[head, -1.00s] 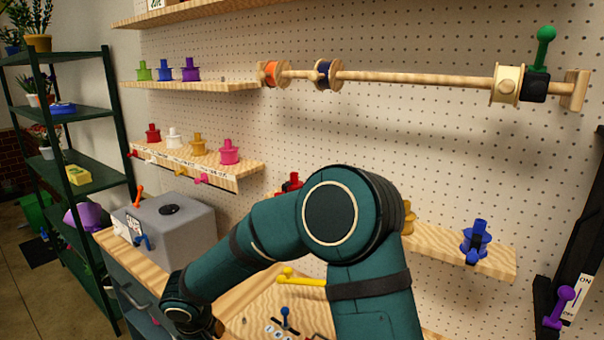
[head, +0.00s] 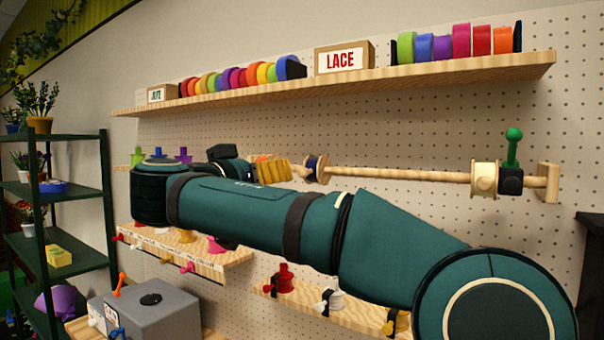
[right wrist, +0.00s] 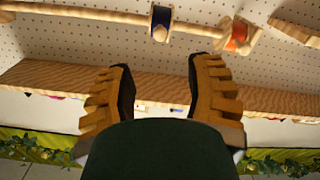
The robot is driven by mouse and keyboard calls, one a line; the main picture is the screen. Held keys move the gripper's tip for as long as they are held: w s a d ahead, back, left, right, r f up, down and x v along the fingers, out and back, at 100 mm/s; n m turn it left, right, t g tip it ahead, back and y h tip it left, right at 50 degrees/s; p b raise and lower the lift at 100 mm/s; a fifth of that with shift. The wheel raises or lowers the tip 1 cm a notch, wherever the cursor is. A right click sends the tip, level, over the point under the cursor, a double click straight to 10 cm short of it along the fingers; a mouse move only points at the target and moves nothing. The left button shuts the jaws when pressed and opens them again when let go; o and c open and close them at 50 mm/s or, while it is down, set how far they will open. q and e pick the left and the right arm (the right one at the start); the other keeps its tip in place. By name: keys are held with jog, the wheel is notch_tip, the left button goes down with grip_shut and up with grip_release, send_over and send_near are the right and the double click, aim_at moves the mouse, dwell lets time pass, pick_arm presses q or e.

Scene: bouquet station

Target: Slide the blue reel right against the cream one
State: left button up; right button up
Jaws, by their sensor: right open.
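The blue reel (head: 318,168) sits on the wooden rod (head: 400,173) toward its left end. The cream reel (head: 484,179) is far to the right on the same rod, beside a black block with a green-knobbed lever (head: 513,148). A wide stretch of bare rod separates the two reels. My right gripper (head: 276,170) is left of the blue reel, across the orange reel's place. In the right wrist view its fingers (right wrist: 160,78) are open and empty, with the blue reel (right wrist: 160,22) and orange reel (right wrist: 238,36) beyond the tips. My left gripper is out of view.
A shelf (head: 340,88) with ribbon rolls and a LACE box (head: 343,59) runs above the rod. Lower shelves (head: 330,309) hold coloured spools. My right arm crosses below the rod and hides part of the pegboard.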

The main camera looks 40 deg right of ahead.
aim_at(301, 172)
jog(key=p+x, duration=0.1)
jog(key=x, duration=1)
jog(key=shift+w+d+f, duration=0.1)
jog(key=shift+d, duration=0.1)
grip_shut()
